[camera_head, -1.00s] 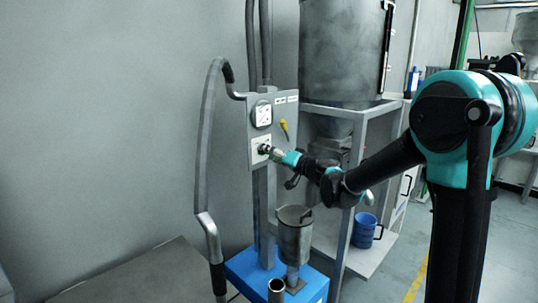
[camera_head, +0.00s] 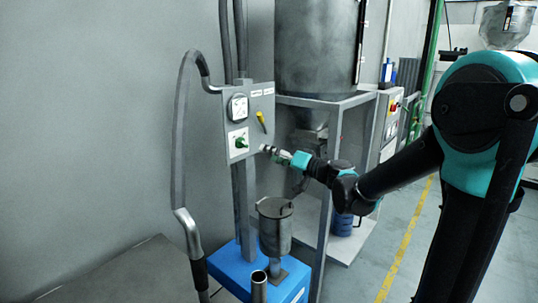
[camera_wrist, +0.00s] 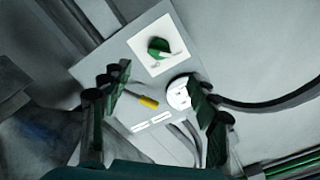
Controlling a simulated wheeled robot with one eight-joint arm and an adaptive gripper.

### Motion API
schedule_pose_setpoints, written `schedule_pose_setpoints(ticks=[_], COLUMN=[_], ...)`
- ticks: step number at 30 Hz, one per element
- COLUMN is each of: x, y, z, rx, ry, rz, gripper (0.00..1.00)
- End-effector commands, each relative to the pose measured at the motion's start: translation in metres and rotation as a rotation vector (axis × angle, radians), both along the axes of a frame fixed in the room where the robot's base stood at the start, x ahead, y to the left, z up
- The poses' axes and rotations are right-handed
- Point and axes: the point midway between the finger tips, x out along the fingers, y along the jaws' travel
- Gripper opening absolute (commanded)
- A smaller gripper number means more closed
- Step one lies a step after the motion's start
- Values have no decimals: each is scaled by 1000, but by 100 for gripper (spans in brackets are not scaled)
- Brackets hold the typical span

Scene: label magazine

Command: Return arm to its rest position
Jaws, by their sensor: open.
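My gripper (camera_head: 268,151) is at the end of my black and teal arm, in front of the grey control panel (camera_head: 239,165). It stands a little to the right of the green rotary knob (camera_head: 241,142) and apart from it. In the wrist view my gripper (camera_wrist: 160,107) shows its two dark green and black fingers spread wide with nothing held between them. The green knob (camera_wrist: 157,47) sits on a white plate beyond the fingers. A round white gauge (camera_wrist: 180,94) and a yellow handle (camera_wrist: 149,102) lie between the fingers in the picture, on the panel behind.
A curved grey hose (camera_head: 183,130) runs left of the panel. Below my arm stand a metal cup (camera_head: 275,227) and a blue base (camera_head: 235,270). A large tank on a frame (camera_head: 330,103) stands behind. Open floor (camera_head: 395,225) lies to the right.

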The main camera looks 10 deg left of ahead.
Motion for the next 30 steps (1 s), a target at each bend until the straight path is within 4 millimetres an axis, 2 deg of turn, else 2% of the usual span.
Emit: schedule_pose_setpoints(ticks=[5, 8, 11, 14, 20, 24, 27, 30], x=[0, -6, -22, -47, -103, -146, -176, -202], y=[0, -5, -17, -40, -109, -173, -221, -262], z=[0, -8, -29, -65, -150, -206, -238, -260], rx=[-2, -30, -111, -242, -545, -755, -892, -1002], ry=[0, 9, 32, 83, 240, 375, 472, 554], rz=[0, 3, 8, 9, -45, -132, -216, -298], gripper=[60, 60, 60, 60, 60, 60, 60, 60])
